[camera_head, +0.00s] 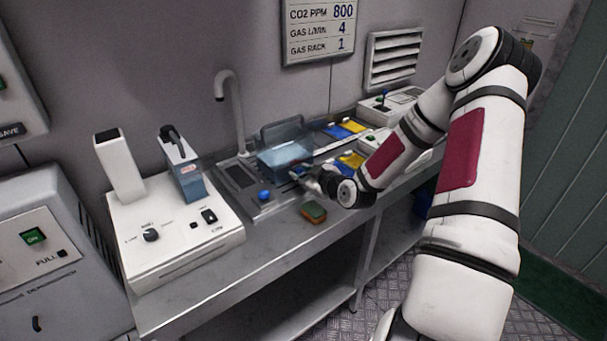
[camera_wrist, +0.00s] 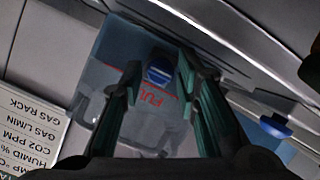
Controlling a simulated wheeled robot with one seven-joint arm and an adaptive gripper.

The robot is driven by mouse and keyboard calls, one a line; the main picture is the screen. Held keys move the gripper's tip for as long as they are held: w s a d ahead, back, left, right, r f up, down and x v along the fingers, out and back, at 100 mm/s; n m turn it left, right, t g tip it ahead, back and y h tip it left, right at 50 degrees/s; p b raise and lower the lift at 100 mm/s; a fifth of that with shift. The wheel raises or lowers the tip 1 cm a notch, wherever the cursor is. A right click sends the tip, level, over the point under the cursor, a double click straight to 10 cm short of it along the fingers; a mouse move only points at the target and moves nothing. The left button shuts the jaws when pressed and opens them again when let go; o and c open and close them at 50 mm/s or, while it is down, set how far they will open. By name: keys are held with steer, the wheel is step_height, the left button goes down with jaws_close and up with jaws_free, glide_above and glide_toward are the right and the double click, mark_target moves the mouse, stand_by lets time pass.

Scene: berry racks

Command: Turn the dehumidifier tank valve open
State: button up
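The clear bluish dehumidifier tank (camera_head: 285,158) stands in the sink area of the bench. In the wrist view the tank (camera_wrist: 112,50) fills the middle, with a red line and partly hidden red lettering. A round blue valve knob (camera_wrist: 158,72) sits on its near face. My gripper (camera_head: 302,172) is low at the tank's front right. In the wrist view the dark fingers of my gripper (camera_wrist: 159,68) stand apart on either side of the valve knob, with narrow gaps showing. The knob's depth between the fingertips is hard to judge. The valve is hidden in the head view.
A blue knob (camera_head: 264,195) is on the sink's front edge, left of my gripper. A sponge (camera_head: 313,212) lies on the bench. A tall faucet (camera_head: 233,110) rises behind. A white device (camera_head: 175,235) stands left, and blue and yellow trays (camera_head: 352,126) lie right.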

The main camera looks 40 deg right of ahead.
jaws_close()
steer(key=shift+p, duration=0.3)
steer(key=shift+s+d+r+m+y+p, duration=0.1)
steer(key=shift+d+m+y+p, duration=0.1)
steer(key=shift+m+y+p, duration=0.7)
steer(key=shift+d+m+y+p, duration=0.1)
steer(key=shift+m+y+p, duration=0.3)
steer(key=shift+m+p, duration=0.7)
steer(key=m, duration=0.1)
steer(key=m+y, duration=0.1)
steer(key=shift+d+f+m, duration=0.1)
steer(key=shift+f+m, duration=0.1)
steer(key=shift+m, duration=0.2)
steer(key=shift+f+m+t+y, duration=0.1)
steer(key=shift+m+t+y, duration=0.3)
steer(key=shift+m+y, duration=0.7)
steer(key=shift+m, duration=0.4)
